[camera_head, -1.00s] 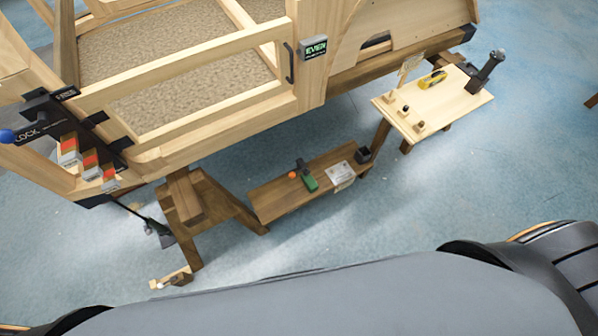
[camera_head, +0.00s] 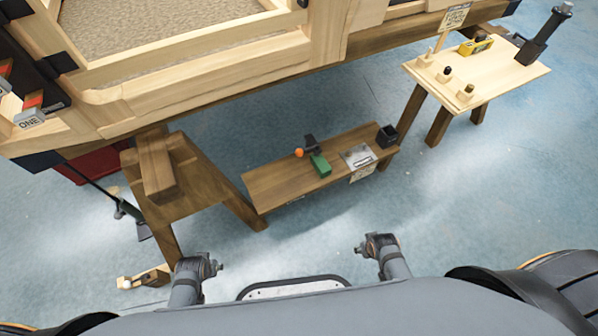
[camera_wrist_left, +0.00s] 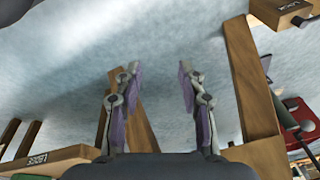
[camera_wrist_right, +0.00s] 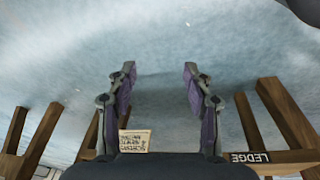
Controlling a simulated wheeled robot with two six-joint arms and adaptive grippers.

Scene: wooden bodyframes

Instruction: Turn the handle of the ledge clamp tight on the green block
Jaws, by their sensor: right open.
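The ledge clamp (camera_head: 309,141) is a small dark piece with an orange ball (camera_head: 299,153) on its handle. It stands on the low wooden ledge (camera_head: 275,185) beneath the wooden frame. The green block (camera_head: 320,165) lies right by the clamp; I cannot tell whether the clamp touches it. My left gripper (camera_wrist_left: 160,75) is open and empty, with floor between its fingers. My right gripper (camera_wrist_right: 160,75) is also open and empty; a board lettered LEDGE (camera_wrist_right: 262,157) shows low at its right. Clamp and block do not show in either wrist view, and neither gripper's fingers show clearly in the head view.
A metal plate (camera_head: 357,156) and a black open box (camera_head: 387,136) stand on the ledge's right end. A small table (camera_head: 500,75) stands to the right. A wooden trestle (camera_head: 205,190) stands left of the ledge. Floor in front of the ledge is clear.

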